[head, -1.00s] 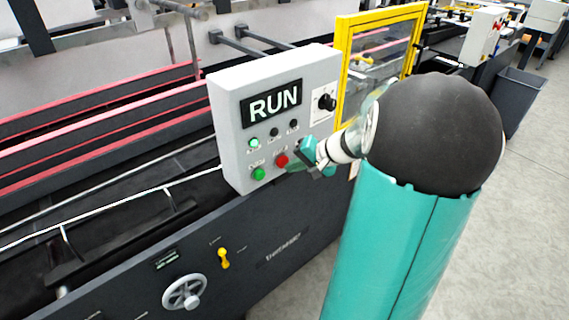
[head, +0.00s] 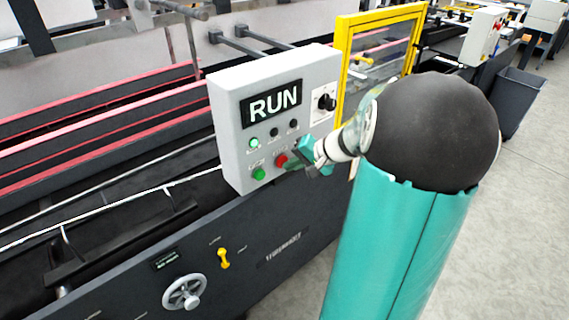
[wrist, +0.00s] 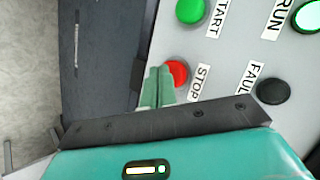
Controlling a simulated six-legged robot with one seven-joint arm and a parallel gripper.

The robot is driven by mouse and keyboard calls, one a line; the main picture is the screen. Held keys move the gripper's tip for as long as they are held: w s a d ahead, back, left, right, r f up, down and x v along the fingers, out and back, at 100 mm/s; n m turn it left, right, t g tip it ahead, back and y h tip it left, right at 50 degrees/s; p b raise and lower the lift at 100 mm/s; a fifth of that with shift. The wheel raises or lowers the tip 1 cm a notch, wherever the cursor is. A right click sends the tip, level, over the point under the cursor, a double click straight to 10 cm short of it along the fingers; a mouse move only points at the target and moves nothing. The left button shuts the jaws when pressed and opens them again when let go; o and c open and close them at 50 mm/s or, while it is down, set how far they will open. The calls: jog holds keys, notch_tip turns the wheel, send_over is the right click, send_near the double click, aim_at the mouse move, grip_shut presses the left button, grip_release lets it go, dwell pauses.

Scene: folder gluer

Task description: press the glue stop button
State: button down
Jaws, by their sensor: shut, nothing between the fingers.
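The red stop button (head: 281,160) is on the lower part of the grey control box, right of the green start button (head: 258,174). In the wrist view the red button (wrist: 179,72) has the label STOP beside it, and the green button (wrist: 190,10) has START. My gripper (head: 291,165) is in front of the box, close to the red button. In the wrist view its green fingers (wrist: 158,85) are together and empty, and their tips overlap the edge of the red button. I cannot tell whether they touch it.
The control box (head: 228,135) shows RUN on its display (head: 272,104) and has a lit green lamp (head: 253,144), dark lamps and a black knob (head: 326,102). A yellow-framed guard (head: 345,70) stands behind it. A handwheel (head: 184,292) and yellow lever (head: 223,258) sit on the machine below.

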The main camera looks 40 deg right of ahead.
jog(key=shift+w, duration=0.15)
dwell(0.5)
jog(key=shift+s, duration=0.9)
jog(key=shift+s, duration=0.1)
jog(key=s, duration=0.5)
jog(key=shift+d, duration=0.1)
jog(key=shift+w, duration=0.1)
dwell(0.4)
